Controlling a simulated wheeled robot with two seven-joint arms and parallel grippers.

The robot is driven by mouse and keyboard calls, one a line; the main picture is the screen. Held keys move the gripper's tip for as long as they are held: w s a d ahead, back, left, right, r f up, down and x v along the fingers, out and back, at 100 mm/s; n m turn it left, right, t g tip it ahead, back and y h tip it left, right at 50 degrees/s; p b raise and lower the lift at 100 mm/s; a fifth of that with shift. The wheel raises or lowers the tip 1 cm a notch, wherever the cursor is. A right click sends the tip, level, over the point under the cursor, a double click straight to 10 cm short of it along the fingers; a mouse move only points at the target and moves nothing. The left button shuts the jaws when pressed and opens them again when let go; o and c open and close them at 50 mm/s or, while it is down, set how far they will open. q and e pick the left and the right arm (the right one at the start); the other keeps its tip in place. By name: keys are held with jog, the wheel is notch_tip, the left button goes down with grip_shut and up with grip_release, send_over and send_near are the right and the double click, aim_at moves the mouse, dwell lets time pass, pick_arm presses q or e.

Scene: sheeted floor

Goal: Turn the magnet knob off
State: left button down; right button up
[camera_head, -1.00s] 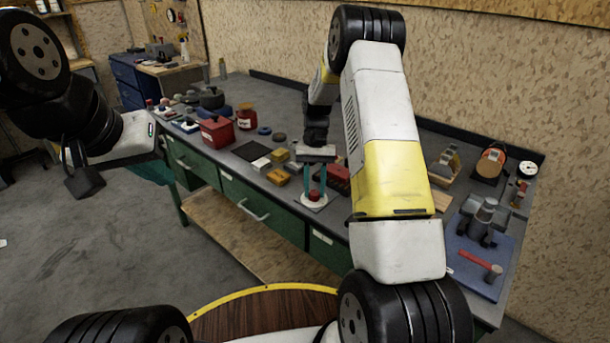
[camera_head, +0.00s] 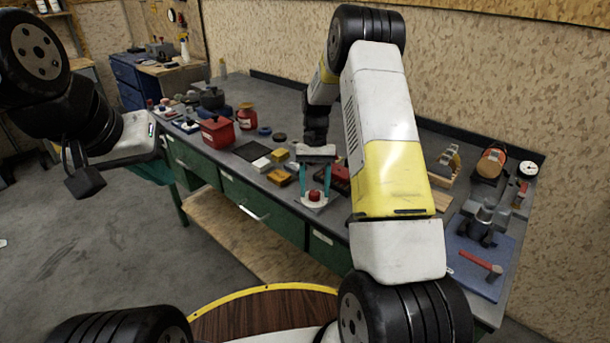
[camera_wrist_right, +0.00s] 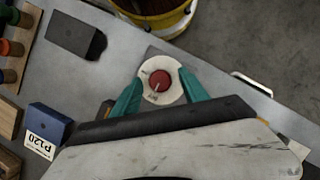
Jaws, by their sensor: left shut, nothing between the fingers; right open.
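The magnet knob (camera_head: 314,196) is a small red knob on a pale round base with a grey plate, near the front edge of the workbench. It also shows in the right wrist view (camera_wrist_right: 159,79), with a light line on its top. My right gripper (camera_head: 316,192) points down at it with its teal fingers apart, one on each side of the pale base. In the right wrist view the fingers (camera_wrist_right: 157,90) flank the base, and I cannot tell whether they touch it. My left gripper (camera_head: 85,182) is shut and empty, off to the left above the floor.
The workbench (camera_head: 285,215) holds a red box (camera_head: 217,132), a yellow block (camera_head: 280,177) and a dark red block (camera_head: 338,177) near my right gripper. A blue mat with a vise (camera_head: 484,222) and a red-handled hammer (camera_head: 480,264) lies at the right.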

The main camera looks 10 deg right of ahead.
jog(key=v, duration=0.7)
jog(key=shift+r, duration=0.3)
jog(key=shift+w, duration=0.15)
notch_tip(320, 180, up, 9)
jog(key=t, duration=0.2)
send_over(316, 193)
jog(key=s+r+n+t, duration=0.1)
jog(key=s+r+t, duration=0.2)
jog(key=s+r, duration=0.4)
jog(key=s+a+r+n+t, duration=0.1)
jog(key=s+t, duration=0.1)
jog(key=s, duration=0.6)
jog(key=s+a+r+n+t+y, duration=0.1)
jog(key=s+r+t, duration=0.1)
jog(key=s, duration=0.7)
jog(key=shift+a+r+t, duration=0.25)
jog(key=shift+a+t, duration=0.1)
jog(key=shift+t, duration=0.45)
